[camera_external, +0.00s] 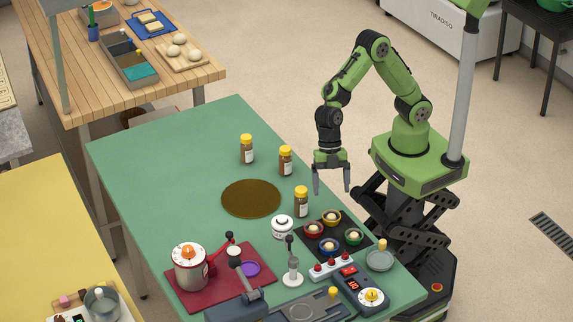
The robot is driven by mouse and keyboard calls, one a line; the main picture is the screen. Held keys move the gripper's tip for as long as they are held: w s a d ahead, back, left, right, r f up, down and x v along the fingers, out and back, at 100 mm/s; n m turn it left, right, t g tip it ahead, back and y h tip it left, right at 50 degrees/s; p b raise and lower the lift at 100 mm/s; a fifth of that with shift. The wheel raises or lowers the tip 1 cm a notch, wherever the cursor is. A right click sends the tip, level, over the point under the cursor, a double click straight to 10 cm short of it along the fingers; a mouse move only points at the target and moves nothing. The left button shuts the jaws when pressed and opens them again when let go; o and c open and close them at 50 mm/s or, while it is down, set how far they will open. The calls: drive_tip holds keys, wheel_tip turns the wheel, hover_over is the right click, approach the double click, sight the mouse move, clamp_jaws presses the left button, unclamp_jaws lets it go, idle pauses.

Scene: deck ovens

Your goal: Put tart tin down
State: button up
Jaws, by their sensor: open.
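My gripper (332,190) hangs pointing down near the green table's right edge. Its two fingers are apart, with nothing between them.
The green table (180,160) has free room at its far left. A brown disc (250,198) lies mid-table. Yellow-capped jars (301,202) stand near my gripper. A pot (190,268) on a red mat, a white jar (282,227) and a grey dish (379,260) crowd the near end.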

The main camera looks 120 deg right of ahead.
sight(331, 219)
drive_tip(key=x, duration=0.3)
drive_tip(key=b+x, duration=0.1)
drive_tip(key=x, duration=0.5)
drive_tip(key=shift+d+f+b, duration=0.15)
drive_tip(key=shift+d+b, duration=0.15)
drive_tip(key=shift+b, duration=0.05)
drive_tip(key=shift+s, duration=0.1)
drive_tip(key=c, duration=1.2)
